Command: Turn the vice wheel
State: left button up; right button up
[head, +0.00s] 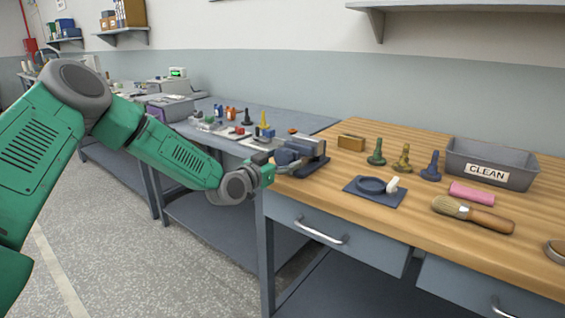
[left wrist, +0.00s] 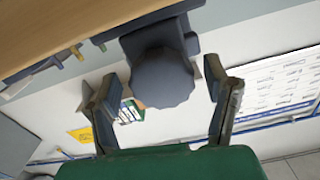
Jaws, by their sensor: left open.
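The vice (head: 312,161) is a blue-grey block at the left end of the wooden bench. Its wheel (left wrist: 162,80), dark blue-grey and round with a scalloped rim, shows large in the left wrist view, with the vice body behind it. My left gripper (head: 276,163) is at the vice's left side, past the bench edge. It is open, and in the left wrist view its fingers (left wrist: 163,90) stand on either side of the wheel, with gaps visible at both sides. In the head view the wheel is hard to tell from the fingers. My right gripper is out of view.
On the bench (head: 345,203) are a blue-grey plate with a ring (head: 371,187), several knobbed pieces, a pink block (head: 472,193), a brush (head: 475,215) and a CLEAN bin (head: 489,181). A grey bench (head: 285,117) adjoins behind. Drawers lie below the front edge.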

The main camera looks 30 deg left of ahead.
pick_arm(q)
jog(key=shift+d, duration=0.1)
jog(key=shift+c, duration=0.4)
jog(key=shift+a, duration=0.3)
jog(key=c, duration=1.1)
jog(key=shift+d, duration=0.1)
